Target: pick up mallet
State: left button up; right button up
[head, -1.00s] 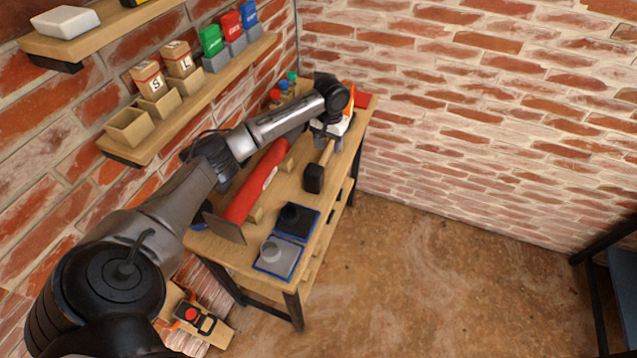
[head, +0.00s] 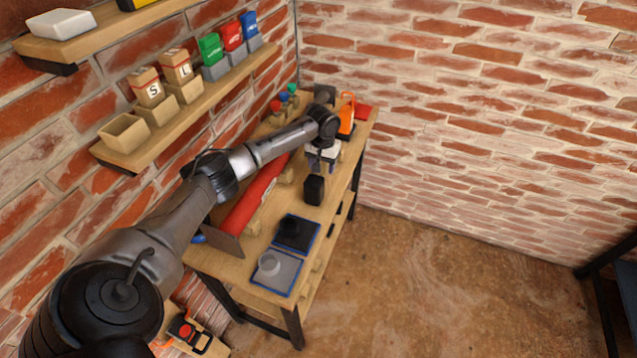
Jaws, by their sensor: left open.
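The mallet (head: 314,190) lies on the wooden workbench (head: 232,262), its black head toward me. Its handle runs away from me and is mostly hidden under my left gripper (head: 321,170). My left gripper is open, pointing down just beyond the mallet head, over or around the handle. I cannot tell whether the fingers touch the handle. My right gripper is not in view.
A red cylinder (head: 250,200) lies left of the mallet. Two blue-edged trays, dark (head: 312,240) and grey (head: 291,278), sit nearer. An orange tool (head: 347,112) stands behind the gripper. A shelf with bins (head: 122,136) hangs at left. Floor right of the bench is clear.

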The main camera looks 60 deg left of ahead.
aim_at(326, 168)
pick_arm(q)
notch_tip(326, 168, down, 5)
jog(key=shift+a+r+b, duration=0.1)
jog(key=shift+b, duration=0.4)
jog(key=shift+c, duration=0.3)
grip_shut()
